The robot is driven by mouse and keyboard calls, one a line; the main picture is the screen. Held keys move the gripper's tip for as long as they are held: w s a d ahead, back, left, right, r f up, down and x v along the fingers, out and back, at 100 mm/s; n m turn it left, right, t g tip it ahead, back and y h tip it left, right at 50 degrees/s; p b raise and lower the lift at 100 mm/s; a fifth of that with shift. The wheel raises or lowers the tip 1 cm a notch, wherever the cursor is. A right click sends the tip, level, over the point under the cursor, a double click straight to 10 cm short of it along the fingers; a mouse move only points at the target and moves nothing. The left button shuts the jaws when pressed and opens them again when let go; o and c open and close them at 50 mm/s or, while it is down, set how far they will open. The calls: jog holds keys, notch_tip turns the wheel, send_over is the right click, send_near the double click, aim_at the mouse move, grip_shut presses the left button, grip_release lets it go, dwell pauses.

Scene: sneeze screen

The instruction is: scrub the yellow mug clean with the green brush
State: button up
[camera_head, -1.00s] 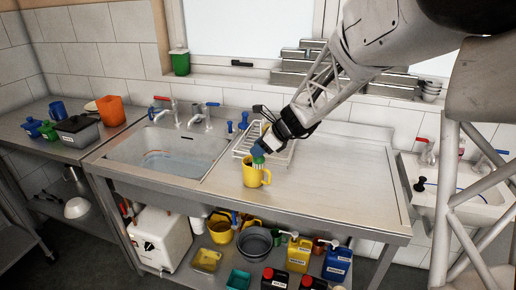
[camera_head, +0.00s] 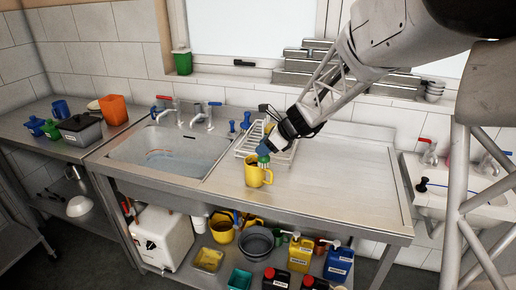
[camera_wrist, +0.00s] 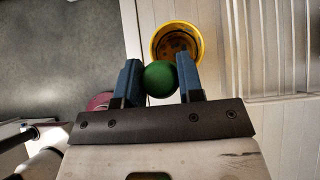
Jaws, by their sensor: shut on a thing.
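The yellow mug (camera_head: 256,176) stands upright on the steel drainboard, near its front edge and just right of the sink. In the wrist view I look into the mug (camera_wrist: 158,37), and dark spots show inside it. My gripper (camera_head: 266,153) is over the mug's rim, shut on the green brush (camera_head: 264,159). In the wrist view the brush's round green end (camera_wrist: 160,78) sits between the two blue fingers of the gripper (camera_wrist: 160,82). The brush's lower end is hidden, so I cannot tell how deep it reaches into the mug.
A white dish rack (camera_head: 262,139) stands close behind the mug. The sink (camera_head: 172,150) with water lies to the left. The drainboard (camera_head: 340,178) is bare to the right. Bottles and tubs (camera_head: 300,254) stand on the shelf below.

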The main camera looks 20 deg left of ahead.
jog(key=shift+s+a, duration=1.2)
jog(key=shift+a, duration=0.75)
jog(key=shift+w+d, duration=0.6)
jog(key=shift+d, duration=0.35)
jog(key=shift+w+d, duration=0.6)
jog(key=shift+d, duration=0.35)
jog(key=shift+r, duration=3.95)
